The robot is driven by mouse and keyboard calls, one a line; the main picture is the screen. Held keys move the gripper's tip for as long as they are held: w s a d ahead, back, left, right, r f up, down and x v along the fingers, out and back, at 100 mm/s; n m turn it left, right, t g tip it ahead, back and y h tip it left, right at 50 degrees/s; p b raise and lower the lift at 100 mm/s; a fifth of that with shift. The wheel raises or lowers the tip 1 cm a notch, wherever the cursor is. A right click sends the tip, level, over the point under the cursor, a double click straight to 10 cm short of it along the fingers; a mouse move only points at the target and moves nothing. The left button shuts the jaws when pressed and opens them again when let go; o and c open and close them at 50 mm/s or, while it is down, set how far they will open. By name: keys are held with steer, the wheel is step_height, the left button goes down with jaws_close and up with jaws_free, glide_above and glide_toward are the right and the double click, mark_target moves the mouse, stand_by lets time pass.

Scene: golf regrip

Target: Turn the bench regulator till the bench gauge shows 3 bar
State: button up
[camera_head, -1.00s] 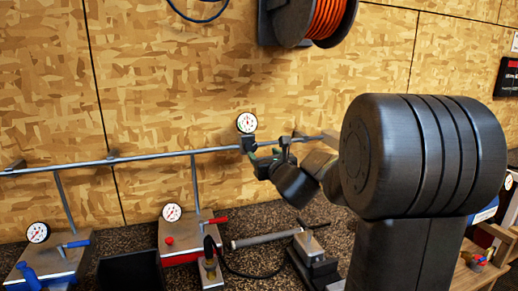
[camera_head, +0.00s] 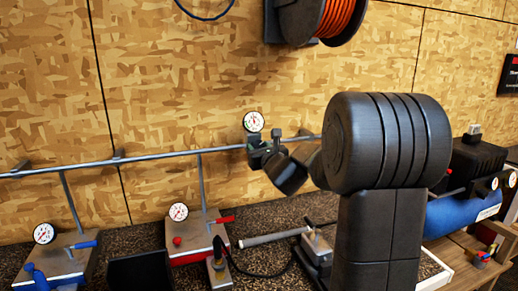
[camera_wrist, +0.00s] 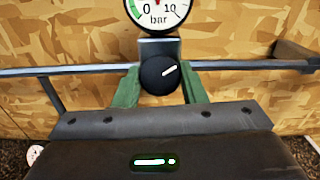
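The bench regulator's round black knob (camera_wrist: 159,75) is in the middle of the wrist view, its white mark slanting up to the right. My gripper (camera_wrist: 160,88) has one green finger on each side of it. The fingers lie close along the knob's edges; I cannot tell whether they press on it. The bench gauge (camera_wrist: 158,8) is just above, marked 0, 10 and bar. Its top is cut off and I cannot read its needle. In the head view the gauge (camera_head: 253,121) is on the wall pipe, with my gripper just below; the needle is too small to read.
A grey pipe (camera_head: 140,158) runs along the wooden wall. Two stations with their own gauges (camera_head: 44,233) (camera_head: 178,212) stand on the left. A clamp (camera_head: 316,245) is near my arm. A blue tank (camera_head: 455,215) is at the right, and an orange hose reel (camera_head: 318,18) hangs above.

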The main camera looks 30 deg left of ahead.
steer(key=shift+w+n+g+y, duration=0.1)
steer(key=shift+n+g+y, duration=0.5)
steer(key=shift+n, duration=1.4)
steer(key=o, duration=1)
steer(key=shift+d, duration=0.1)
steer(key=v, duration=0.4)
steer(key=b+v, duration=0.1)
steer(key=v, duration=0.4)
steer(key=b+v, duration=0.1)
steer(key=v, duration=0.3)
steer(key=shift+d+r, duration=0.3)
